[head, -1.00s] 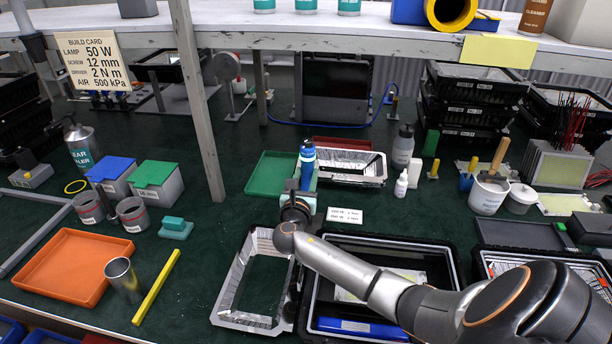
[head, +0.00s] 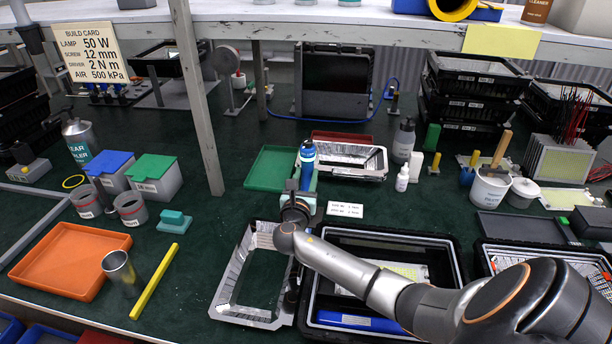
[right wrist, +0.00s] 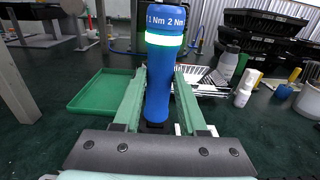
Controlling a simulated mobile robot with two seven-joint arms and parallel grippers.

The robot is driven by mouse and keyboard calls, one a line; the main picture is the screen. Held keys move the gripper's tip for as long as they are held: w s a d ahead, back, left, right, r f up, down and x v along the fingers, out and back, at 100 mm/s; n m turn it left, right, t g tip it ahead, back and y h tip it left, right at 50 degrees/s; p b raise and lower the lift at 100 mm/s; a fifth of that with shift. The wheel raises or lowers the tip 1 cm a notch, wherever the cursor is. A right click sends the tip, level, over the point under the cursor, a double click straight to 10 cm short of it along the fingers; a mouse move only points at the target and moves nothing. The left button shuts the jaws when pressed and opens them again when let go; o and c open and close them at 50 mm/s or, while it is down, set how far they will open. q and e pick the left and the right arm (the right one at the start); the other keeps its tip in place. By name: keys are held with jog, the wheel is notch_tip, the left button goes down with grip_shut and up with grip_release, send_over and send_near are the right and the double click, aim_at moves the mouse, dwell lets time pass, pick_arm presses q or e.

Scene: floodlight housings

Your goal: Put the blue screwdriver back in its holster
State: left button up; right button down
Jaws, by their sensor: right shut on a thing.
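The blue screwdriver (head: 307,160) stands upright in the head view, with a pale band near its top. In the right wrist view the screwdriver (right wrist: 160,70) fills the middle, and its cap reads "1 Nm 2 Nm". My right gripper (head: 305,182) is shut on it, with pale green fingers on both sides of the handle; they also show in the right wrist view (right wrist: 159,85). The tool's lower end is hidden in the head view. A small dark patch shows at its foot in the wrist view; I cannot tell whether it is the holster. My left gripper is out of view.
A green tray (head: 271,168) lies left of the screwdriver and a silver housing (head: 374,172) behind it to the right. Another silver frame (head: 228,282) and a black crate (head: 452,268) lie in front. A white bottle (head: 402,179) and a shelf post (head: 205,130) stand nearby.

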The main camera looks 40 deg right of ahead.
jog(key=shift+f+b, duration=0.6)
jog(key=shift+f, duration=0.2)
jog(key=shift+c, duration=2.3)
grip_release()
jog(key=shift+o, duration=0.4)
jog(key=shift+f, duration=0.15)
jog(key=shift+a, duration=0.1)
jog(key=v, duration=1.2)
jog(key=shift+s+a, duration=0.1)
jog(key=shift+a, duration=0.05)
